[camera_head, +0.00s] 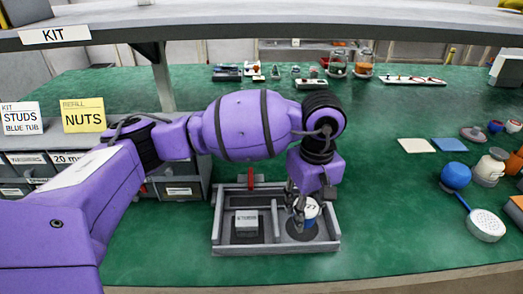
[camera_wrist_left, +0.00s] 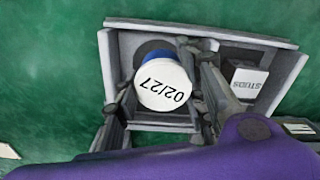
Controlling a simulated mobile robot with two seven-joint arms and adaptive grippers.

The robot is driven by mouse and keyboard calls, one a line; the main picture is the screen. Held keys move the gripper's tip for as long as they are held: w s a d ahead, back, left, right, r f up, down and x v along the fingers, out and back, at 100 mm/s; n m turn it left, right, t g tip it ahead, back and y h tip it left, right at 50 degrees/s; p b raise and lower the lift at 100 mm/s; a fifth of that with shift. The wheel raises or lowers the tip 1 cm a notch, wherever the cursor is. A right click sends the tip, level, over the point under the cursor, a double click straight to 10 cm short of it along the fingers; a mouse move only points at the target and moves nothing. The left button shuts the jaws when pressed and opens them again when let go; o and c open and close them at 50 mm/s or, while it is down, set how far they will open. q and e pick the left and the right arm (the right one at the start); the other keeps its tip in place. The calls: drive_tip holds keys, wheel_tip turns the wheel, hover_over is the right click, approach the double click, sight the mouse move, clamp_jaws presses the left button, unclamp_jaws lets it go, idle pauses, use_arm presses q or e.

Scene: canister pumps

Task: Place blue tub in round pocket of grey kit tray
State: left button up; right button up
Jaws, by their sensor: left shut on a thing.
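The blue tub (camera_wrist_left: 163,84) has a white lid marked 02/27 and a blue side. It also shows in the head view (camera_head: 309,210), partly hidden by the fingers. My left gripper (camera_head: 299,208) is shut on the tub, over the right part of the grey kit tray (camera_head: 273,248). The dark round pocket (camera_head: 303,232) lies beneath the tub; in the left wrist view its rim (camera_wrist_left: 152,46) shows behind the tub. I cannot tell whether the tub touches the pocket floor. My right gripper is not in view.
A small box marked STUDS (camera_head: 246,222) sits in the tray's left compartment. Drawers (camera_head: 180,190) stand left of the tray. An overhead shelf (camera_head: 270,27) spans the top.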

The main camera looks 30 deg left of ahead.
use_arm(q)
drive_tip(key=shift+w+a+f, duration=0.25)
drive_tip(key=shift+w+f, duration=0.45)
drive_tip(key=shift+f, duration=0.1)
drive_tip(key=shift+w+f, duration=0.2)
drive_tip(key=shift+f, duration=1.6)
drive_tip(key=shift+f, duration=0.2)
drive_tip(key=o, duration=1.2)
drive_tip(key=shift+r, duration=0.1)
wheel_tip(320, 180, up, 12)
drive_tip(key=shift+r, duration=0.15)
